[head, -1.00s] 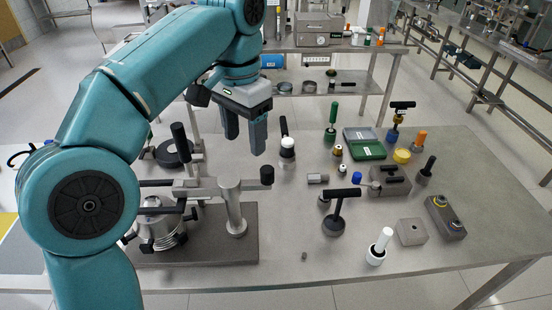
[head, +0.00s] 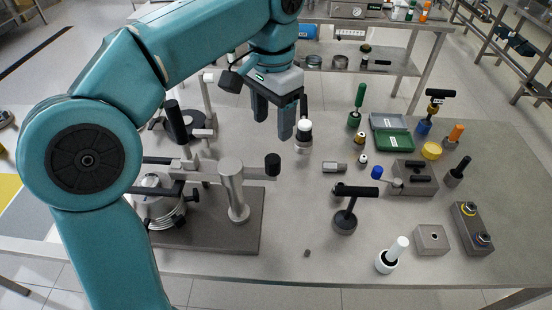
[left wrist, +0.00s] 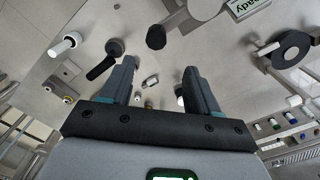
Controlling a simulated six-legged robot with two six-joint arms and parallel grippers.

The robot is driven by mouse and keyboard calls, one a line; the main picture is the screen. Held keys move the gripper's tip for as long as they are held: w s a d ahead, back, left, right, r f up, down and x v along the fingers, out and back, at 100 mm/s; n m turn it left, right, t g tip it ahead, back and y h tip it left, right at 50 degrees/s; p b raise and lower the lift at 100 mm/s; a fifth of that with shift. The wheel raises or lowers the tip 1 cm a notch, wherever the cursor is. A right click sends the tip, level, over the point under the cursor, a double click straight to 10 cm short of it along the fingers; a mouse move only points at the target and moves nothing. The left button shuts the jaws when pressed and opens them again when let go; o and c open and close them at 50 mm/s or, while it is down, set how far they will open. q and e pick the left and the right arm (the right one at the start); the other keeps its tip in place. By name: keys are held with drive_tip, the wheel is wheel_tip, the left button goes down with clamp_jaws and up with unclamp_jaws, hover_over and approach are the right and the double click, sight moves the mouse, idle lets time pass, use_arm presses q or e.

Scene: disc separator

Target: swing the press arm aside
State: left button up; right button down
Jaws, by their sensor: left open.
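The press arm (head: 205,173) is a grey metal bar lying across the separator stand, carried by a thick upright post (head: 233,190). Its right end has a black knob (head: 273,164); the knob also shows in the left wrist view (left wrist: 156,37), just beyond the fingertips. The other end reaches over the round metal separator body (head: 160,206), partly hidden behind my arm. My left gripper (head: 273,126) is open and empty, pointing down above and behind the knob, apart from it. It also shows in the left wrist view (left wrist: 160,66). My right gripper is not in view.
A white-topped bottle (head: 304,132) stands close right of my fingers. A black T-handled tool (head: 346,218) and a white-handled tool (head: 393,255) stand at front right. A green case (head: 393,139) and several small parts lie further right. The table front near a small nub (head: 307,253) is mostly clear.

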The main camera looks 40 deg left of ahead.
sight(274, 158)
use_arm(q)
drive_tip(key=f, duration=0.2)
drive_tip(key=s+f, duration=0.1)
drive_tip(key=f, duration=0.1)
drive_tip(key=d+f, duration=0.1)
drive_tip(key=shift+s+f+b, duration=0.15)
drive_tip(key=shift+f+b, duration=0.25)
drive_tip(key=f, duration=0.2)
drive_tip(key=w+f, duration=0.1)
drive_tip(key=f, duration=0.1)
drive_tip(key=shift+a, duration=0.3)
drive_tip(key=shift+s+d+f, duration=0.15)
drive_tip(key=shift+s+d, duration=0.1)
drive_tip(key=shift+s, duration=0.1)
drive_tip(key=shift+w+a+f, duration=0.15)
drive_tip(key=shift+w+a, duration=0.05)
drive_tip(key=shift+w, duration=0.05)
drive_tip(key=shift+c, duration=0.9)
clamp_jaws()
